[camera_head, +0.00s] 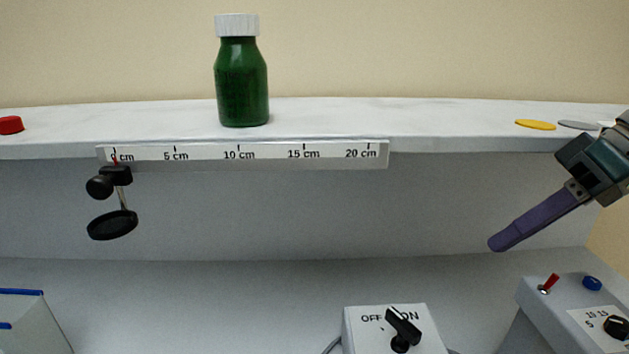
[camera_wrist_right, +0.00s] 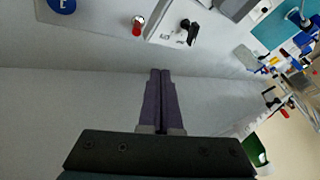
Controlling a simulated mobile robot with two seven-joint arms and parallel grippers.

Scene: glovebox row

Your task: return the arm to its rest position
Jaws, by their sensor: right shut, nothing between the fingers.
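My right gripper (camera_head: 497,243) comes in from the right edge in the head view. Its purple fingers are closed together with nothing between them, and they point down and to the left in free air in front of the grey wall below the shelf. In the right wrist view the two purple fingers (camera_wrist_right: 160,74) lie side by side, touching. My left gripper is in neither view.
A shelf (camera_head: 420,125) with a scale carries a green bottle (camera_head: 241,85), a red cap (camera_head: 11,125) and a yellow disc (camera_head: 535,125). A switch box (camera_head: 365,340) stands below. A control box (camera_head: 565,305) with a red toggle stands below the right gripper.

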